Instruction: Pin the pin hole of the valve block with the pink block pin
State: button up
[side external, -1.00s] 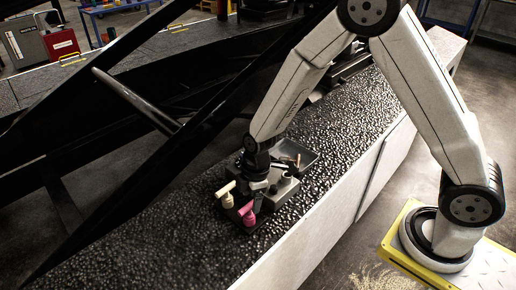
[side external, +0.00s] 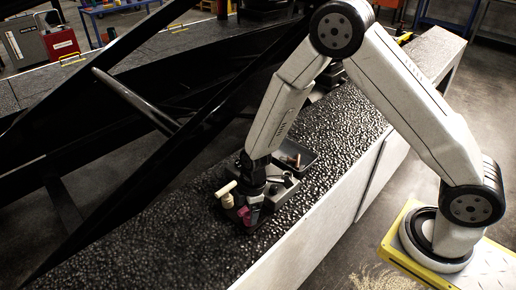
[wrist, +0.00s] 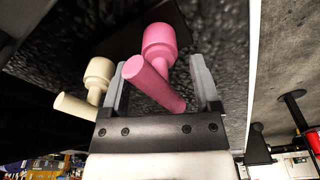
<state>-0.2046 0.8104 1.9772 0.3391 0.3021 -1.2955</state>
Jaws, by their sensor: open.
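The pink block pin (wrist: 159,45) shows in the wrist view with its thick round head and a slimmer handle. Its handle lies between the two fingers of my gripper (wrist: 160,85), which are apart with a gap on each side.
A dark grey tray (side external: 306,160) with small copper-coloured parts lies behind the block. Everything rests on a rough black belt (side external: 190,245). A dark diagonal beam (side external: 165,150) runs along the left. The belt in front is clear.

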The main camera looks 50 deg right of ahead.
dwell(0.3)
grip_shut()
jog(key=shift+r, duration=0.2)
jog(key=shift+r, duration=0.75)
jog(key=s+d+r, duration=0.2)
jog(key=s+r, duration=0.9)
jog(key=s, duration=0.2)
jog(key=shift+s+d, duration=0.35)
